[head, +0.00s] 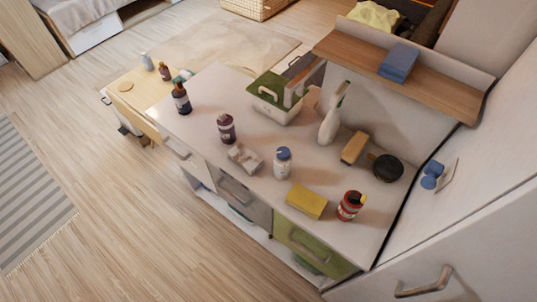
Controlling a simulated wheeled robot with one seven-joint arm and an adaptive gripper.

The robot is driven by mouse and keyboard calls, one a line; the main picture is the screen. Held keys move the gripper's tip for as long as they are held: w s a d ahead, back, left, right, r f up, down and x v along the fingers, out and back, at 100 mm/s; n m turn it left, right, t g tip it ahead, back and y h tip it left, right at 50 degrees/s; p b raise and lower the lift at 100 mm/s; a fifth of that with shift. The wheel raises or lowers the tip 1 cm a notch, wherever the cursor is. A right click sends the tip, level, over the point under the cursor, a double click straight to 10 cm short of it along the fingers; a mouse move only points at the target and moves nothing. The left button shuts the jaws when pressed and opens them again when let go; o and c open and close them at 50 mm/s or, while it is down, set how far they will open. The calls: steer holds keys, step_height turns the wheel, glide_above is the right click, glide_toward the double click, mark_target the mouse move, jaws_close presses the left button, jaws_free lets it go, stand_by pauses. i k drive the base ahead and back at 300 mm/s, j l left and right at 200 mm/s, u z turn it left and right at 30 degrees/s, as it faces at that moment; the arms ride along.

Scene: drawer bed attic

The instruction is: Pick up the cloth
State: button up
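I cannot tell for certain which item is the cloth. A folded blue item (398,62), which looks like a cloth, lies flat on the raised wooden shelf (440,88) at the upper right. A pale yellow crumpled fabric (374,16) lies farther back at the top, by a dark container. A crumpled whitish item (245,158) lies on the white counter, and its material is unclear. My gripper is not in view.
The white counter (255,195) holds a spray bottle (333,115), a yellow block (307,201), a red jar (350,206), a black round item (387,168) and several bottles.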

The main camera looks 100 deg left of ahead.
mark_target(243, 157)
steer(key=u, duration=3.6)
